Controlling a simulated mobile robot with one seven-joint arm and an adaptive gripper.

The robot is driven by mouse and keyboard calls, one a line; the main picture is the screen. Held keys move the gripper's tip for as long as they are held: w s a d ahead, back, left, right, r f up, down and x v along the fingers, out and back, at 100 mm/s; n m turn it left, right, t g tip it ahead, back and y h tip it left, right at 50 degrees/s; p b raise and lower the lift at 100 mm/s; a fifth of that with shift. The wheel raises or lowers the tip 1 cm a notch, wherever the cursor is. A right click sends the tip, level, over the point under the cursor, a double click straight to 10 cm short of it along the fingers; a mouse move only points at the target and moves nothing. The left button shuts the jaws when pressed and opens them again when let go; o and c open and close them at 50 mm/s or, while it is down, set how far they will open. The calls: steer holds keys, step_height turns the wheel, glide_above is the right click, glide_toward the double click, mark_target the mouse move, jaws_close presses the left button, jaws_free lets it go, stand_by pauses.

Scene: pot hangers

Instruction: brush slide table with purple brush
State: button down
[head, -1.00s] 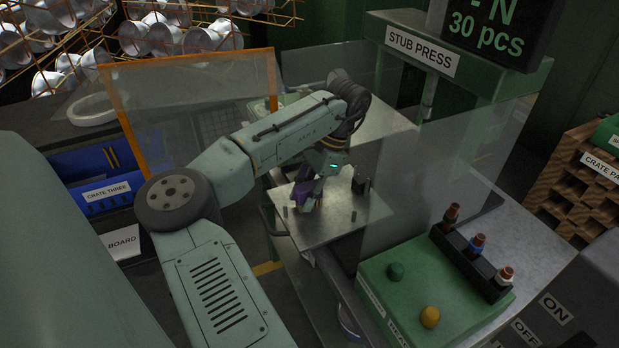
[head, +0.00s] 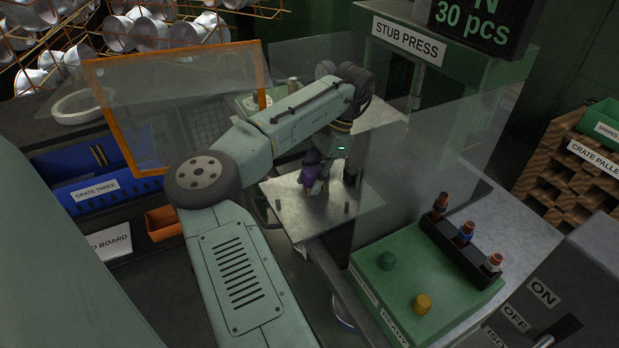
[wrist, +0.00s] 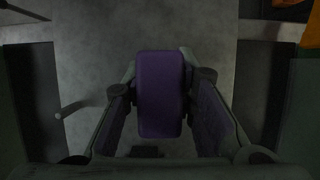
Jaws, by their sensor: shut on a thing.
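The purple brush (head: 312,178) is in my gripper (head: 318,184), low over the slide table (head: 290,215), a flat grey metal plate with short upright pins. In the wrist view the brush (wrist: 161,95) shows as a purple block between the two fingers of my gripper (wrist: 160,100), which are shut on it. The grey table surface (wrist: 90,60) lies below it, with one pin (wrist: 72,108) to the left. The brush's underside is hidden, so I cannot tell whether it touches the plate.
The stub press (head: 405,60) stands behind the table, with clear panels (head: 440,150) to the right. A green button box (head: 420,275) is at the front right. An orange-framed screen (head: 175,105) and a blue crate (head: 90,185) are on the left.

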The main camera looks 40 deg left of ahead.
mark_target(286, 194)
steer(key=shift+s+a, duration=0.3)
steer(key=shift+s, duration=0.45)
steer(key=shift+s+a, duration=0.35)
steer(key=shift+s, duration=0.4)
steer(key=shift+s+a, duration=0.3)
steer(key=shift+s, duration=0.45)
steer(key=shift+w+a+f, duration=0.15)
steer(key=shift+w+a, duration=0.25)
steer(key=shift+a, duration=0.4)
steer(key=shift+w+d, duration=0.3)
steer(key=shift+w, duration=0.45)
steer(key=shift+w+d, duration=0.3)
steer(key=shift+w, duration=0.4)
steer(key=shift+w+d, duration=0.3)
steer(key=shift+w, duration=0.45)
steer(key=shift+s+a+r, duration=0.1)
steer(key=shift+s+a, duration=0.2)
steer(key=shift+s, duration=0.45)
steer(key=shift+s+a+r, duration=0.1)
steer(key=shift+s+a, duration=0.25)
steer(key=shift+s, duration=0.4)
steer(key=shift+s+a, duration=0.3)
steer(key=shift+s, duration=0.45)
